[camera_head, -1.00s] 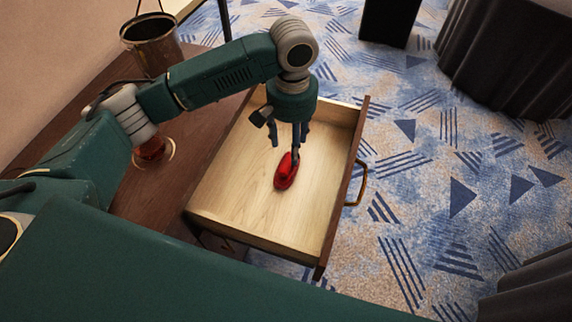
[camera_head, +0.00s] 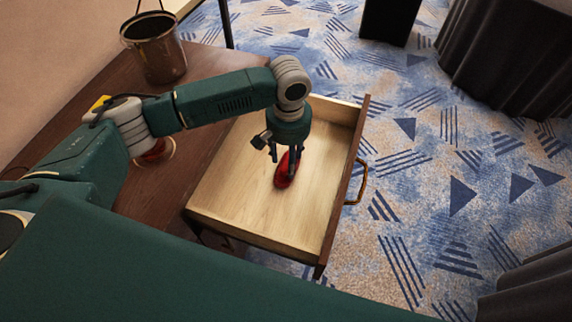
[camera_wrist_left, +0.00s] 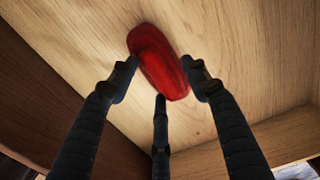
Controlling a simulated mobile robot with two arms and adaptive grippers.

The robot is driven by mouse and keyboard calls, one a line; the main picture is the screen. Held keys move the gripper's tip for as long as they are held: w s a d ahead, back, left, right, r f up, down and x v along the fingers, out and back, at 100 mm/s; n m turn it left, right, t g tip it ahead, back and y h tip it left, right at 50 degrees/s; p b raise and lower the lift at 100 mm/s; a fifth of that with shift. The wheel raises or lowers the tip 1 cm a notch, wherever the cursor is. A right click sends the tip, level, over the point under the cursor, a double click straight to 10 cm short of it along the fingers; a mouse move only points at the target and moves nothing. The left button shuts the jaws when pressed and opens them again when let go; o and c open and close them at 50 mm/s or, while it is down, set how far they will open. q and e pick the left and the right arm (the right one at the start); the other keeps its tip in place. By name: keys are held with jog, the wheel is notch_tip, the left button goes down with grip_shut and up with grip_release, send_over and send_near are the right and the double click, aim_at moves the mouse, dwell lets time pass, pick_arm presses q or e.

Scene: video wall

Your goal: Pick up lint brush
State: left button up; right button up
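The red lint brush (camera_head: 284,173) lies on the floor of the open wooden drawer (camera_head: 232,190). My left gripper (camera_head: 285,155) points down into the drawer, over the far end of the brush. In the left wrist view the brush (camera_wrist_left: 158,62) lies between and beyond the spread dark fingers of my left gripper (camera_wrist_left: 160,80). The fingers are open, and I see no clear grip on the brush. My right gripper is not in view.
The drawer has raised walls and a brass handle (camera_head: 357,184) on its front. A metal bucket (camera_head: 156,52) and a reddish glass object (camera_head: 155,152) stand on the brown cabinet top (camera_head: 190,120).

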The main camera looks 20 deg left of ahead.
pick_arm(q)
grip_shut()
jog(key=shift+r, duration=0.1)
notch_tip(320, 180, up, 20)
jog(key=shift+p, duration=0.3)
jog(key=shift+c, duration=1.7)
grip_release()
jog(key=c, duration=0.5)
